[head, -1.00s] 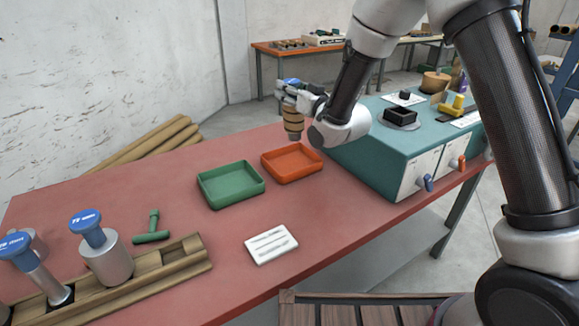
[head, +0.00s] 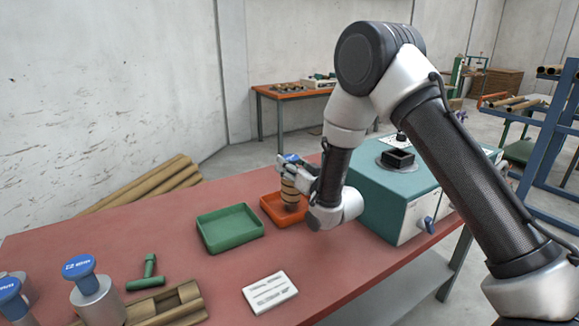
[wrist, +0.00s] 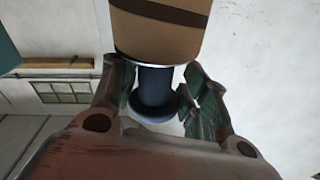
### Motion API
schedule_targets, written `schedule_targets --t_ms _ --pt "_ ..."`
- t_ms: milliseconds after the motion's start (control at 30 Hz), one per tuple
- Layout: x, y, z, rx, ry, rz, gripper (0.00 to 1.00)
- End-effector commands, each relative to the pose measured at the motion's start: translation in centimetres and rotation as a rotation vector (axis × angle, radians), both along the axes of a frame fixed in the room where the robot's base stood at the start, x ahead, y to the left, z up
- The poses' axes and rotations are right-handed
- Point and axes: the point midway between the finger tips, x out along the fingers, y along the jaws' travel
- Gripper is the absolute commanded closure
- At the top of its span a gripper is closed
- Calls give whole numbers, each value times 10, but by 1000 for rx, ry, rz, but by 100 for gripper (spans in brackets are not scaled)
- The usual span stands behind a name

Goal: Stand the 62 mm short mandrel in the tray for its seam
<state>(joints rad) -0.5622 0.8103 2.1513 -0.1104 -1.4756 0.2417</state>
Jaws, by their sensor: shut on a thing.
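My gripper (head: 290,166) is shut on the neck of the short mandrel, just under its blue cap (head: 291,158). The mandrel carries a brown wound tube (head: 289,188) with dark bands and is about upright. Its lower end is at the orange tray (head: 268,213), within the tray's outline; I cannot tell whether it touches the floor. The green tray (head: 230,248) beside it is empty. In the wrist view, the fingers (wrist: 158,95) flank the dark blue neck (wrist: 154,88), with the tube (wrist: 160,30) beyond. The size marking on the held mandrel is not readable.
A teal machine (head: 372,195) stands right of the orange tray, close to my wrist. A white card (head: 270,292) lies in front. A green T-shaped tool (head: 148,275), a wooden rack (head: 172,303) and blue-capped mandrels (head: 95,296) are at the left.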

Motion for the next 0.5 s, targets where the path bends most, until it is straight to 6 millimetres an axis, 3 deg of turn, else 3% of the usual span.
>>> schedule_targets --t_ms 133,167,233,267,500 --pt "0 0 -3 1 -1 0 100" --pt "0 0 -3 0 0 0 49" --pt "0 0 -2 0 0 0 37" --pt "0 0 -2 -1 1 0 33" --pt "0 0 -2 -1 1 0 33"
